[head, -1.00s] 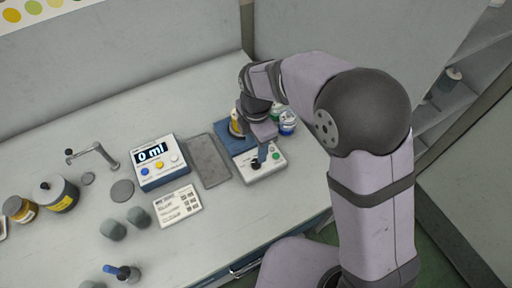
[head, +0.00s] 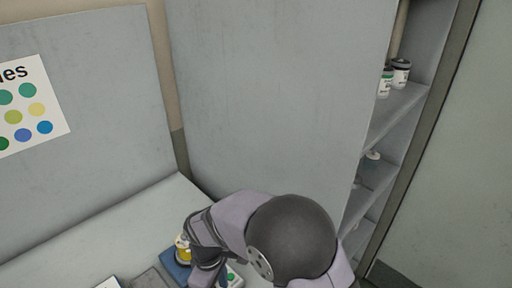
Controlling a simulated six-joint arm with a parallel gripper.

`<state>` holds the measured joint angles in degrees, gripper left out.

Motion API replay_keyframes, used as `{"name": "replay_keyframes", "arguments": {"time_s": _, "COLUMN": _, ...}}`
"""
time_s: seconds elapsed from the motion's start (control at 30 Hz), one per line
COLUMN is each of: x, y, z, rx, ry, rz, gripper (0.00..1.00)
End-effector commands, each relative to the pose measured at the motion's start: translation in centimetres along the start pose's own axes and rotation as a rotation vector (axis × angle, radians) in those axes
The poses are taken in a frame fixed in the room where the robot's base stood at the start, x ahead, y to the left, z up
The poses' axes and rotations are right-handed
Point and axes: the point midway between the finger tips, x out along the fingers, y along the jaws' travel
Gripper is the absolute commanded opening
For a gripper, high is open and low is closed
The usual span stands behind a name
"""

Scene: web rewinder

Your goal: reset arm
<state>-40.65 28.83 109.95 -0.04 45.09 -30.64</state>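My arm is bent at the bottom of the head view, with its dark round joint nearest the camera. My gripper (head: 207,274) is low over the bench, close to the bottom edge of the picture. Its fingertips are small and partly cut off, so I cannot tell whether it is open, shut or holding anything. A yellow-banded jar (head: 182,247) stands just left of it, by a blue pad or box (head: 172,268). A pale control box with a green button (head: 231,277) shows partly behind the gripper.
The bench top (head: 85,240) is clear at the back left. Tall grey panels (head: 270,90) stand behind it. A shelf unit (head: 385,125) at the right holds a few small jars (head: 400,72). A colour chart (head: 30,108) hangs at the left.

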Motion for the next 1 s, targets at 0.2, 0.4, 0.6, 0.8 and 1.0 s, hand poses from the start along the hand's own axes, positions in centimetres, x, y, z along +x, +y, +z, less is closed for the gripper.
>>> {"name": "replay_keyframes", "arguments": {"time_s": 0.2, "x": 1.4, "y": -3.0, "z": 7.4, "rx": 0.448, "ry": -0.085, "rz": -0.034, "gripper": 0.44}}
{"name": "replay_keyframes", "arguments": {"time_s": 0.4, "x": 0.3, "y": -3.6, "z": 16.3, "rx": 0.765, "ry": -0.103, "rz": -0.057, "gripper": 0.44}}
{"name": "replay_keyframes", "arguments": {"time_s": 0.6, "x": -1.8, "y": -2.5, "z": 22.5, "rx": 1.015, "ry": -0.03, "rz": -0.053, "gripper": 0.44}}
{"name": "replay_keyframes", "arguments": {"time_s": 0.8, "x": -3.9, "y": 0.5, "z": 25.0, "rx": 1.185, "ry": 0.065, "rz": -0.008, "gripper": 0.44}}
{"name": "replay_keyframes", "arguments": {"time_s": 1.0, "x": -4.0, "y": 1.1, "z": 26.2, "rx": 1.244, "ry": 0.072, "rz": -0.005, "gripper": 0.44}}
